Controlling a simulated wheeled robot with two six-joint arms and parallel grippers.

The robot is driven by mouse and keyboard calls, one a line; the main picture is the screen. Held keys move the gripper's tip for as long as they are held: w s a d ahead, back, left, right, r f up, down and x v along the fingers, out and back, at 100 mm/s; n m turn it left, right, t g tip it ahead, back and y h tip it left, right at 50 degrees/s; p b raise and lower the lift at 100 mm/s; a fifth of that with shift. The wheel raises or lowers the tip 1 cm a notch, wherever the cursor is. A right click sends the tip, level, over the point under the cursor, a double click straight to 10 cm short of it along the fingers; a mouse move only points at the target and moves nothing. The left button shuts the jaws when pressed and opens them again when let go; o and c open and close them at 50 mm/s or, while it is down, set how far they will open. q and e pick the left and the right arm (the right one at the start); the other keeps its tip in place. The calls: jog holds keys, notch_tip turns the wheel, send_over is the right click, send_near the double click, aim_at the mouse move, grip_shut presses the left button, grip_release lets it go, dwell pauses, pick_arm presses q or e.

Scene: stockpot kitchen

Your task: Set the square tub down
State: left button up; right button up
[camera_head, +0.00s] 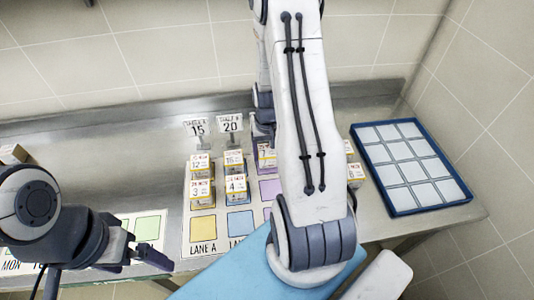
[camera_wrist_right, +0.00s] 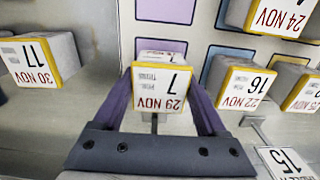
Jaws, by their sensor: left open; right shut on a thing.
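My right gripper (camera_wrist_right: 160,76) is shut on a square tub (camera_wrist_right: 163,90) with a white label reading 29 NOV and 7 and a yellow rim. In the head view the tub (camera_head: 267,154) is partly hidden behind my right arm. It is over the far end of the purple lane on the white lane mat (camera_head: 207,251). A purple square (camera_wrist_right: 165,10) shows beside it in the wrist view. I cannot tell whether its base touches the mat. My left gripper (camera_head: 161,268) is open and empty at the lower left, away from the tubs.
Tubs stand in the neighbouring lanes, one labelled 16 (camera_wrist_right: 245,84) close beside the held tub. A tub labelled 11 (camera_wrist_right: 40,60) stands on the other side. Number signs 15 (camera_head: 197,128) and 20 (camera_head: 230,125) stand behind. A blue-rimmed tray (camera_head: 379,181) lies at right.

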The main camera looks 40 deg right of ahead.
aim_at(267, 151)
jog(key=shift+f, duration=0.55)
jog(key=shift+f, duration=0.1)
jog(key=shift+f, duration=0.15)
jog(key=o, duration=1.4)
jog(key=shift+o, duration=0.2)
jog(key=shift+r, duration=0.4)
notch_tip(267, 151, up, 12)
jog(key=shift+f+b, duration=0.1)
jog(key=shift+b, duration=0.65)
